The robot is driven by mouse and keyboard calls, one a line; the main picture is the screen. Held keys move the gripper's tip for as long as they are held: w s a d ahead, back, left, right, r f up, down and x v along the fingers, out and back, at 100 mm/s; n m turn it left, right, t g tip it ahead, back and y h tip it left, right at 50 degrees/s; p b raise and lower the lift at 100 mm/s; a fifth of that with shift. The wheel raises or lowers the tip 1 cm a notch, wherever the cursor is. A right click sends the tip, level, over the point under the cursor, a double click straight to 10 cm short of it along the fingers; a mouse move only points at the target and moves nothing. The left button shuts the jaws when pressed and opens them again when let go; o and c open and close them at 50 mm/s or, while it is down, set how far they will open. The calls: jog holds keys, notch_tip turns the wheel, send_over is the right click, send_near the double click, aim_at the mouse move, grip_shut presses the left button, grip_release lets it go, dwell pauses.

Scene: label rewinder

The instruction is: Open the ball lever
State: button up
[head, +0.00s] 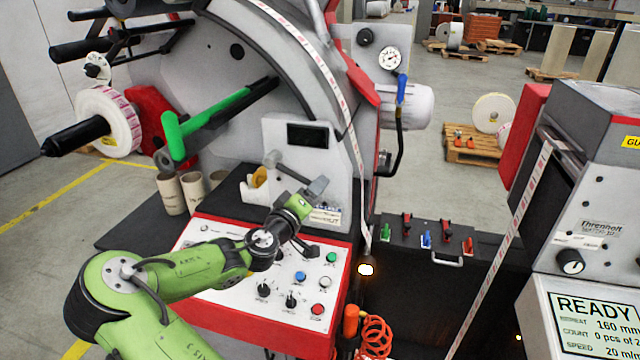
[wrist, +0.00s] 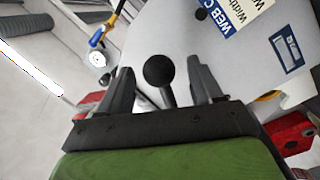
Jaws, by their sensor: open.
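The ball lever shows in the wrist view as a black ball (wrist: 158,70) on a short dark stem. The lower end of the stem is hidden behind my gripper's body. My gripper (wrist: 157,64) is open, with one dark finger on each side of the ball and a visible gap to both. The wrist view does not show clearly how deep the ball sits between the fingers. In the head view my gripper (head: 298,172) is in front of the grey-white machine housing (head: 285,130), above the button panel. I cannot make out the ball there.
The button panel (head: 213,243) lies below my arm. A green bar (head: 222,118) juts out at the upper left. A paper web (head: 345,115) runs down right of my gripper. A blue-handled valve (head: 401,88) and a gauge (head: 390,58) are further right.

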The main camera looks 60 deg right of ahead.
jog(key=d, duration=0.4)
jog(key=shift+s+d, duration=0.1)
jog(key=shift+s, duration=0.05)
grip_shut()
